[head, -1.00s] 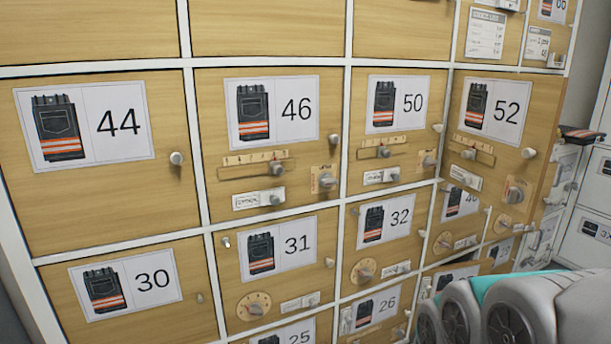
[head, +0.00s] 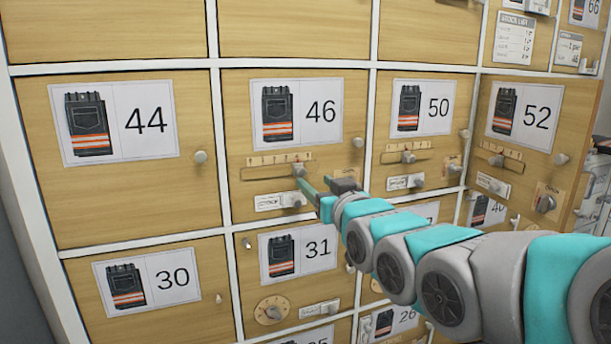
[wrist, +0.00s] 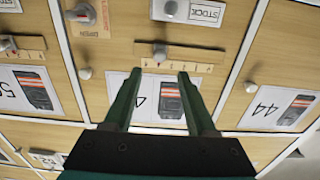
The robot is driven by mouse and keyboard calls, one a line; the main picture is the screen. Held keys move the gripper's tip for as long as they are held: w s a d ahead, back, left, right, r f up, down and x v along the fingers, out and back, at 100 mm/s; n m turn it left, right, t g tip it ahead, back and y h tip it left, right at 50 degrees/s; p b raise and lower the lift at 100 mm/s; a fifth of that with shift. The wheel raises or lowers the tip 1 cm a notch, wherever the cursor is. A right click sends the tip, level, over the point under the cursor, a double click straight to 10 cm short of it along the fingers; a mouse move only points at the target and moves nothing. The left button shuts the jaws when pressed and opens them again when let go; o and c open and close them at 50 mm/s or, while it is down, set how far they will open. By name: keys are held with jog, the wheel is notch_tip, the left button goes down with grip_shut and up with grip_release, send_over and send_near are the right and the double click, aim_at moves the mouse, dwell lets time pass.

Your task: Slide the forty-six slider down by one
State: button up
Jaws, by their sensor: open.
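The forty-six door (head: 240,185) has a slotted slider plate with a numbered scale (head: 268,160). Its grey slider knob (head: 299,169) sits toward the right end of that scale. The wrist view is turned upside down; there the knob (wrist: 160,52) stands just beyond the fingertips, roughly centred between them. My gripper (head: 316,183) is open and empty in front of the lower right of the forty-six door, and its two green fingers (wrist: 160,76) reach toward the plate. I cannot tell whether a finger touches the knob.
Below the slider is a labelled switch (head: 280,201). A round door knob (head: 358,142) is at the door's right edge. Similar sliders are on the fifty (head: 408,157) and fifty-two doors (head: 497,159); the fifty-two door appears ajar. The forty-four door (head: 130,200) is clear of my arm.

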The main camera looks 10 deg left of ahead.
aim_at(302, 172)
jog(key=shift+x, duration=3.45)
jog(key=shift+f, duration=0.1)
jog(key=shift+c, duration=0.3)
grip_shut()
